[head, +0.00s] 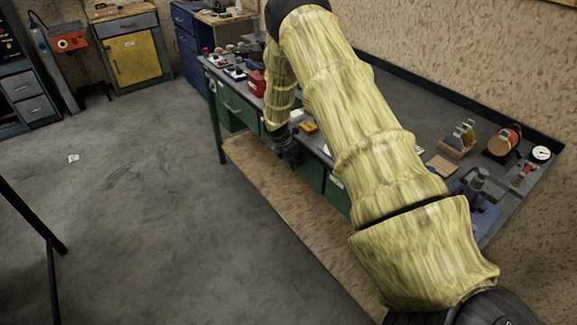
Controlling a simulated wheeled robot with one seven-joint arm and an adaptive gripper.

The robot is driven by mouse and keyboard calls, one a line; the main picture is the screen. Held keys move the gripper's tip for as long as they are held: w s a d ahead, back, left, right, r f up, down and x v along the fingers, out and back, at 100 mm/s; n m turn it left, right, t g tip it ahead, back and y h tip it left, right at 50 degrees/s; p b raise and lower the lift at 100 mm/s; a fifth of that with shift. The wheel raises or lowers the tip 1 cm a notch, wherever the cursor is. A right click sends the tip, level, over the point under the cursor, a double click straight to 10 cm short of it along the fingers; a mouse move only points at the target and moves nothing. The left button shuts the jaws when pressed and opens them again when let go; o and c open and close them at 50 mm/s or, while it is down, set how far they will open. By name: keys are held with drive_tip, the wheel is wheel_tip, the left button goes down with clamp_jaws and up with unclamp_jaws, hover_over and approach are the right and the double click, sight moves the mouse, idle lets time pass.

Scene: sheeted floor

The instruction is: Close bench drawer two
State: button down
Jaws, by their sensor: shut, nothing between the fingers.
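The workbench (221,141) has a green frame and a row of green drawer fronts along its near side. The left drawer front (236,106) shows a handle. Another green drawer front (312,171) shows just right of my gripper, and one more (338,196) is farther right, partly behind my arm. My gripper (291,162) is dark, points down and is shut and empty in front of the drawer row. It and my yellow arm hide part of the fronts. I cannot tell which front is drawer two, how far it stands out, or whether my gripper touches it.
The bench top holds a red box (257,83), a wooden block (440,165), a gauge (541,154) and small tools. A yellow-door cabinet (135,62) and blue cabinet (190,50) stand behind. The grey floor (150,200) at left is mostly clear.

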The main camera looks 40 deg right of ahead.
drive_tip(key=shift+d+r, duration=0.15)
drive_tip(key=shift+d, duration=0.15)
drive_tip(key=a+r+b, duration=0.1)
drive_tip(key=a+r, duration=0.7)
drive_tip(key=r, duration=0.1)
drive_tip(key=shift+a, duration=0.15)
idle(0.6)
drive_tip(key=s+a+f+m+y, duration=0.4)
drive_tip(key=s+a+f+m, duration=0.4)
drive_tip(key=s+a+f, duration=1.05)
drive_tip(key=s+a+f+m, duration=0.1)
drive_tip(key=s+a+m, duration=0.1)
drive_tip(key=s, duration=0.7)
drive_tip(key=s+a+f+m, duration=0.2)
drive_tip(key=s+m, duration=0.3)
drive_tip(key=s, duration=0.5)
drive_tip(key=s+a+f+m, duration=0.1)
drive_tip(key=s+a+m, duration=0.1)
drive_tip(key=s, duration=0.7)
drive_tip(key=shift+s+a+f+m, duration=0.2)
drive_tip(key=shift+s+f+m, duration=0.1)
drive_tip(key=shift+m, duration=0.4)
